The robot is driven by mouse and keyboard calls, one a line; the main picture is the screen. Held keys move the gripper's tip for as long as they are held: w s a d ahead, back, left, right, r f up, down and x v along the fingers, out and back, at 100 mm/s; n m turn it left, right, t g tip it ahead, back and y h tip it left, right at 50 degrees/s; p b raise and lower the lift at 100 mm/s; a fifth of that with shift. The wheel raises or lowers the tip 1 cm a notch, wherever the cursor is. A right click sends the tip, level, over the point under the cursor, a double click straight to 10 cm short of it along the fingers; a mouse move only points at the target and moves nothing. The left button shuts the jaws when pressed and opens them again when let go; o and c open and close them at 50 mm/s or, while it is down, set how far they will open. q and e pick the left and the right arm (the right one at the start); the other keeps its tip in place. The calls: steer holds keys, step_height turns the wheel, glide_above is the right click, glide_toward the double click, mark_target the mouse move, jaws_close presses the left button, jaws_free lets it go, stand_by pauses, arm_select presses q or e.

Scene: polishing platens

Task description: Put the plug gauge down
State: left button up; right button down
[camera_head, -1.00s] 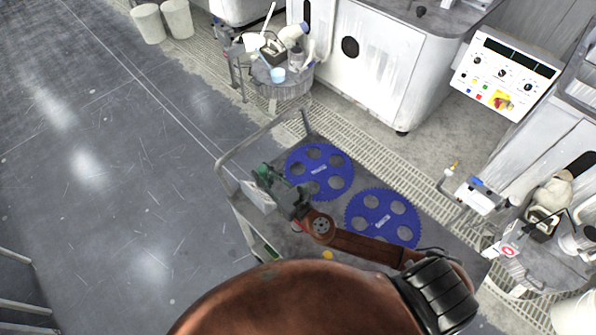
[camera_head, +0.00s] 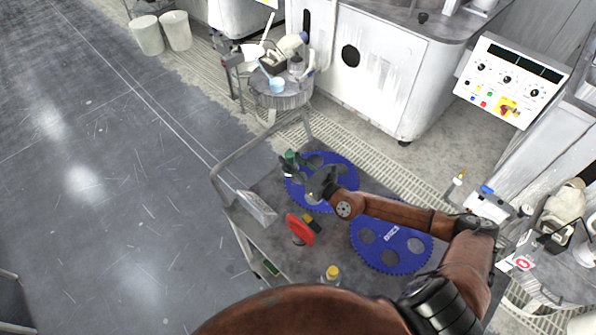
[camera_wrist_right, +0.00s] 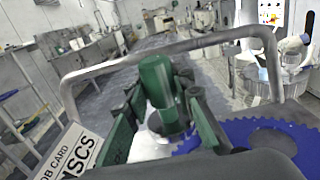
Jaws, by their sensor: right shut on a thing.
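The plug gauge shows as a green cylinder (camera_wrist_right: 158,88) in the right wrist view, standing roughly upright between the fingers. Its green end also shows in the head view (camera_head: 291,158). My right gripper (camera_head: 299,170) is shut on it, over the far-left edge of the back blue disc (camera_head: 343,186) on the cart. My left gripper is out of view.
The cart's top (camera_head: 268,182) also carries a second blue disc (camera_head: 378,262), a white job-card box (camera_head: 257,208), a red item (camera_head: 300,229) and a yellow-capped bottle (camera_head: 332,274). A metal rail (camera_head: 262,142) rises at the cart's far end. Bare cart surface lies around the box.

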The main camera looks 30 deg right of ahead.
steer(key=d+f, duration=0.1)
steer(key=f, duration=0.1)
steer(key=d+f+b, duration=0.1)
steer(key=f, duration=0.2)
steer(key=d+f, duration=0.1)
steer(key=f, duration=0.1)
steer(key=shift+w+d+f+b, duration=0.25)
steer(key=shift+w+d+b, duration=0.05)
steer(key=shift+b, duration=0.1)
steer(key=shift+f, duration=0.1)
steer(key=shift+f, duration=0.1)
steer(key=c, duration=1.7)
jaws_free()
steer(key=shift+s, duration=0.1)
steer(key=shift+o, duration=0.2)
